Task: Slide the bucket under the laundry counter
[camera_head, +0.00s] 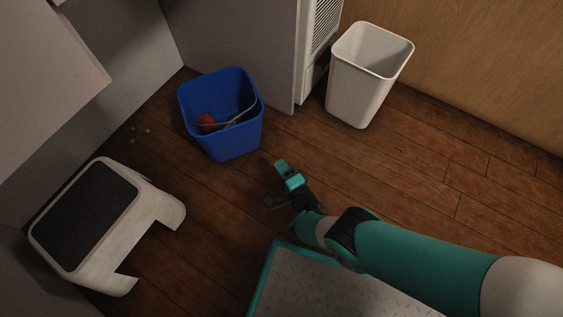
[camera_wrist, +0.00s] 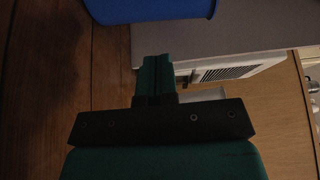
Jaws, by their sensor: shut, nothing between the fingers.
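A blue bucket (camera_head: 232,138) stands upright on the wooden floor, in front of a grey panel, with a red item (camera_head: 207,123) and a thin light handle or tool inside it. Its lower part also shows at the top of the wrist view (camera_wrist: 150,10). My gripper (camera_head: 281,164) is low over the floor, a little to the right of and nearer than the bucket, apart from it. In the wrist view its fingers (camera_wrist: 157,62) are together and empty. The pale counter (camera_head: 50,50) overhangs at the upper left, with a shadowed space beneath it.
A white step stool (camera_head: 155,205) with a dark top stands at the lower left. A white bin (camera_head: 350,95) stands right of a vented white unit (camera_head: 318,45). Several small pale balls (camera_head: 147,131) lie left of the bucket. Floor at the right is clear.

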